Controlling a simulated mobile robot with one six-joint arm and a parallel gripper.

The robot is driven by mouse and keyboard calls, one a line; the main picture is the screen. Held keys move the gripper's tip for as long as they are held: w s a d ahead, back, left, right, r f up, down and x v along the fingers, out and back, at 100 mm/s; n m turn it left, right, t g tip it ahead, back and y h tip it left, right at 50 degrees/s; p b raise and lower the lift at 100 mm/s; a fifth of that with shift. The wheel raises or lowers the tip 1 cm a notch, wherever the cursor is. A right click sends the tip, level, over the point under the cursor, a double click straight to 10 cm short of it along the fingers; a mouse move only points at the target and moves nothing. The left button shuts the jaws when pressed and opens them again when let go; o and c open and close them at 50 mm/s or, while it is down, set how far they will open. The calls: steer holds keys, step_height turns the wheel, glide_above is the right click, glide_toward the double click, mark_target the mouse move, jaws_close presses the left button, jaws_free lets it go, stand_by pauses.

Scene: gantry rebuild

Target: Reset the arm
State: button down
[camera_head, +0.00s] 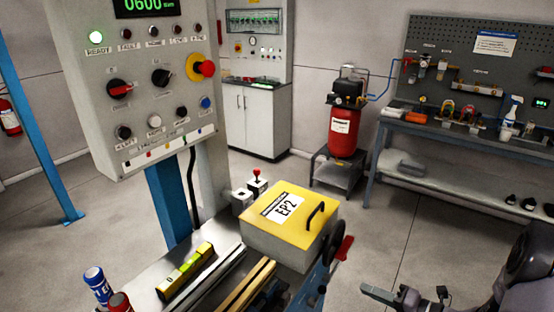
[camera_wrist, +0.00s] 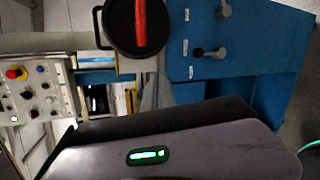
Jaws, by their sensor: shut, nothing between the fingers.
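My gripper (camera_head: 372,291) is at the bottom right of the head view, with part of my dark grey arm behind it at the right edge. It is shut and empty, apart from everything around it, over the floor to the right of the machine bed. In the wrist view, a grey part with a green light fills the lower middle; it looks like my own body.
A control panel (camera_head: 147,75) stands at the left. A yellow-topped EP2 box (camera_head: 262,212) with a black handle sits right of it, near a handwheel and red lever (camera_head: 343,248). A red compressor (camera_head: 343,130) and a workbench (camera_head: 450,133) stand behind. Open floor lies between.

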steer(key=s+a+r+n+g+h+b, duration=0.15)
steer(key=s+a+r+n+g, duration=0.65)
steer(key=a+r+n, duration=0.8)
steer(key=s+r+n+t+h+b, duration=0.1)
steer(key=s+n+h, duration=0.2)
steer(key=s+n, duration=0.4)
steer(key=s+d+r+n+t+h+b, duration=0.1)
steer(key=s+n+h, duration=0.3)
steer(key=s+n, duration=0.4)
steer(key=r+n+t, duration=0.1)
steer(key=n, duration=0.5)
steer(key=shift+d+r+t, duration=0.2)
steer(key=shift+r+t, duration=0.05)
steer(key=shift+t, duration=0.05)
